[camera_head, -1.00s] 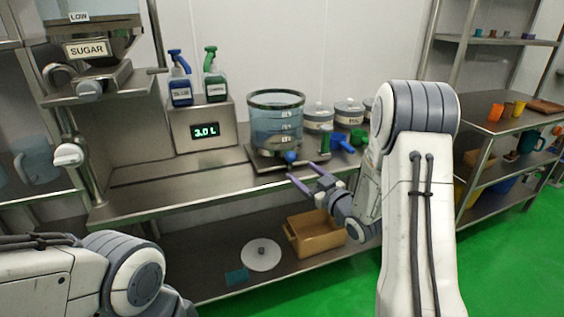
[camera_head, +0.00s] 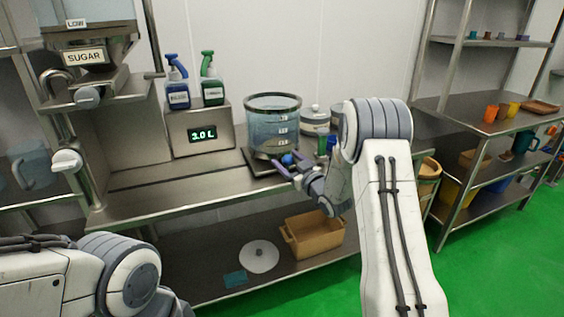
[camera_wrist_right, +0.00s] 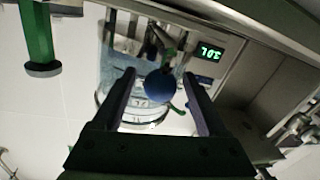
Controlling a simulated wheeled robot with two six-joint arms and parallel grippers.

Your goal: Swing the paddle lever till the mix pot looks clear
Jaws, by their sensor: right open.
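The mix pot (camera_head: 272,121) is a clear, bluish vessel with a dark rim and level marks, standing on a base on the steel counter. The paddle lever's blue ball knob (camera_head: 287,159) sticks out at the pot's lower front. In the right wrist view the blue knob (camera_wrist_right: 160,86) lies between the two fingers. My right gripper (camera_head: 288,166) is open around the knob, with a visible gap on each side in the wrist view (camera_wrist_right: 162,95). My left arm shows at the lower left, but its gripper is out of view.
White tubs (camera_head: 314,121) stand to the right. A tan crate (camera_head: 315,233) and a white disc (camera_head: 259,256) are on the lower shelf.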

